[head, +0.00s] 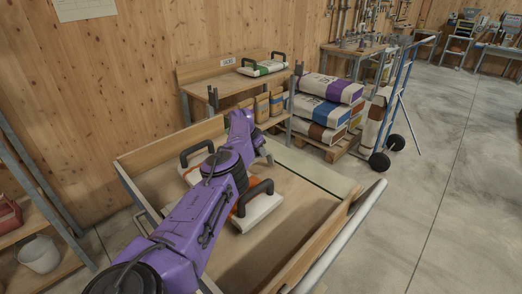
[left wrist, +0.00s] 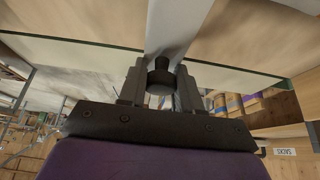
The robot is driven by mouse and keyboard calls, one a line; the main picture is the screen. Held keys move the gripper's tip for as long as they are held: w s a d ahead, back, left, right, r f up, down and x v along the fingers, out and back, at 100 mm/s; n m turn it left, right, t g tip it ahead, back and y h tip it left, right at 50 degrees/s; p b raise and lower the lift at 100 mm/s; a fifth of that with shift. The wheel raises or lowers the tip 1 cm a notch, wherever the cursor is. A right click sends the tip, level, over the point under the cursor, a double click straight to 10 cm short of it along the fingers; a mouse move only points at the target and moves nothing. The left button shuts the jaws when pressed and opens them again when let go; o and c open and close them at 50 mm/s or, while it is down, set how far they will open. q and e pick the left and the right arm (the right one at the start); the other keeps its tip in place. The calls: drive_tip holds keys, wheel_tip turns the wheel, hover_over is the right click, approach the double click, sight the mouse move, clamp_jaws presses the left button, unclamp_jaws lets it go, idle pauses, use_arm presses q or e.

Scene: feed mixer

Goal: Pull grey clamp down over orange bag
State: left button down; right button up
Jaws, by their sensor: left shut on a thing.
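The white bag with an orange band (head: 258,213) lies in a wooden-walled bin (head: 305,222). Two black handles stand up on it, and my purple left arm covers its middle. My left gripper (head: 267,158) is at the far end of that arm, past the bag, low by the bin's far side. In the left wrist view my left gripper (left wrist: 160,75) is shut on a dark round knob at the end of a pale grey bar (left wrist: 178,25), which looks like the grey clamp. The clamp cannot be made out in the head view. My right gripper is not in view.
A bench (head: 215,87) behind the bin holds a green-banded bag (head: 263,67). Stacked sacks (head: 325,110) on a pallet and a blue hand truck (head: 395,100) stand to the right. A metal rail (head: 345,230) runs along the bin's right side. The right floor is clear.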

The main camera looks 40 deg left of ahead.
use_arm(q)
drive_tip(key=shift+w+d+r, duration=0.1)
drive_tip(key=shift+w+d, duration=0.1)
drive_tip(key=c, duration=0.9)
unclamp_jaws()
drive_tip(key=shift+o, duration=0.4)
drive_tip(key=shift+w+f, duration=0.25)
drive_tip(key=shift+f, duration=0.1)
drive_tip(key=shift+s+a+r, duration=0.15)
drive_tip(key=shift+s, duration=0.05)
drive_tip(key=v, duration=1)
drive_tip(key=shift+b, duration=0.3)
drive_tip(key=shift+w+r, duration=0.1)
